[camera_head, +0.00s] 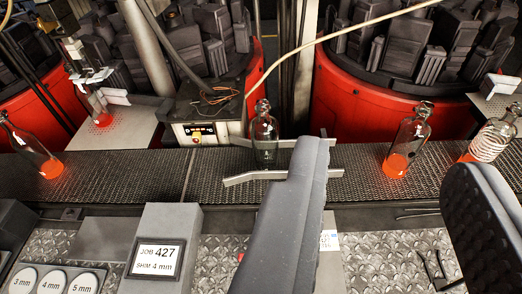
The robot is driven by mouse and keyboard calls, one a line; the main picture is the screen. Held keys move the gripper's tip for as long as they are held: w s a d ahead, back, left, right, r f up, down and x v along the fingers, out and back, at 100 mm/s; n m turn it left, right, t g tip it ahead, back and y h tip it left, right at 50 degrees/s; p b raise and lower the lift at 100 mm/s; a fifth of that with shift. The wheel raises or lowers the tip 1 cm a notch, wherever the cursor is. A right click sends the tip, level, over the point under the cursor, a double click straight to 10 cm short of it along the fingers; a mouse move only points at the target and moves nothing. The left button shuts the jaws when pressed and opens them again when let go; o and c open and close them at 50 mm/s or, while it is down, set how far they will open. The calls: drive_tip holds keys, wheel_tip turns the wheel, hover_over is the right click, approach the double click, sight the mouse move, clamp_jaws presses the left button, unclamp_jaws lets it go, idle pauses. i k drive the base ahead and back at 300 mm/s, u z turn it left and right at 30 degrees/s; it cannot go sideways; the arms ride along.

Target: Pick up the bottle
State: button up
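Several glass bottles are in view, and I cannot tell which one the task means. A clear bottle (264,138) stands upright on the dark conveyor (215,178), between two short metal guide rails. A bottle with a glowing orange base (399,155) stands on the belt to the right, seen between my fingers but beyond them. Another orange-based bottle with white spiral lines (491,140) is at the right edge, and one more (36,152) is at the far left. My gripper (390,160) is open, with wide-apart dark fingers and nothing between them. The left finger hides part of the near guide rail.
Red rotary mould machines (350,105) stand behind the belt. A control box (196,132) and a pale hose (330,36) are at the centre back. A grey block with a "JOB 427, SHIM 4 mm" label (155,258) and numbered shims (52,281) stand in front, beside diamond plate.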

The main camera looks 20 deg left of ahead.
sight(263, 128)
drive_tip(key=u, duration=0.05)
drive_tip(key=i, duration=0.9)
drive_tip(key=z, duration=0.1)
